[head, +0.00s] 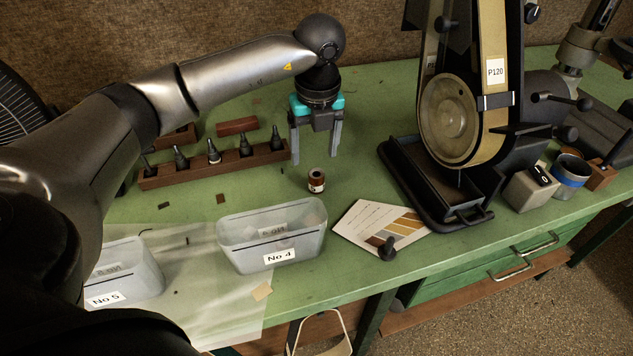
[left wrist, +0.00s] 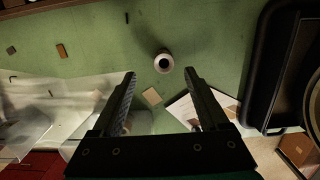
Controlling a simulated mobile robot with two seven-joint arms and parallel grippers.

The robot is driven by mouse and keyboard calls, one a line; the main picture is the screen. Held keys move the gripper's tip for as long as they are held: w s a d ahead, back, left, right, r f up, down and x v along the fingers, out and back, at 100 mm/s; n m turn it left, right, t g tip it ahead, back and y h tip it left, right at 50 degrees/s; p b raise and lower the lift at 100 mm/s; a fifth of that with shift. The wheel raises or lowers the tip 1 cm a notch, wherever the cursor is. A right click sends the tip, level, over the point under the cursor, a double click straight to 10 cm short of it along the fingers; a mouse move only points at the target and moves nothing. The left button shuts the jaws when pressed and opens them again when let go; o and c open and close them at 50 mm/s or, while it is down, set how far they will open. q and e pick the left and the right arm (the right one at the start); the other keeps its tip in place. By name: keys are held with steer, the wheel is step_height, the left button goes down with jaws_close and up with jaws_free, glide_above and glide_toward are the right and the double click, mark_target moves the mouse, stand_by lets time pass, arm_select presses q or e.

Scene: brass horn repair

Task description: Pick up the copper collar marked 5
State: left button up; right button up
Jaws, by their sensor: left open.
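A small copper-brown collar (head: 316,180) with a pale label stands upright on the green bench, behind the bin marked No 4. The mark on its label is too small to read. In the left wrist view the collar (left wrist: 164,62) shows from above as a pale ring with a dark hole. My left gripper (head: 315,158) points down, open and empty, above and slightly behind the collar in the head view. In the left wrist view its fingertips (left wrist: 160,73) are spread on either side of the collar, apart from it. My right gripper is not in view.
Translucent bins No 4 (head: 272,238) and No 5 (head: 130,270) stand in front. A wooden rack (head: 215,166) of dark pegs is behind left. A belt sander (head: 450,120) with a tray stands right. A printed card (head: 375,222) lies nearby. Bench around the collar is clear.

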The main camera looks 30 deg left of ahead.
mark_target(316, 173)
arm_select(q)
steer(key=f, duration=0.5)
steer(key=f+b, duration=0.1)
steer(key=f, duration=0.1)
steer(key=shift+w+f, duration=0.2)
steer(key=shift+w, duration=0.2)
jaws_close()
steer(key=shift+r, duration=0.1)
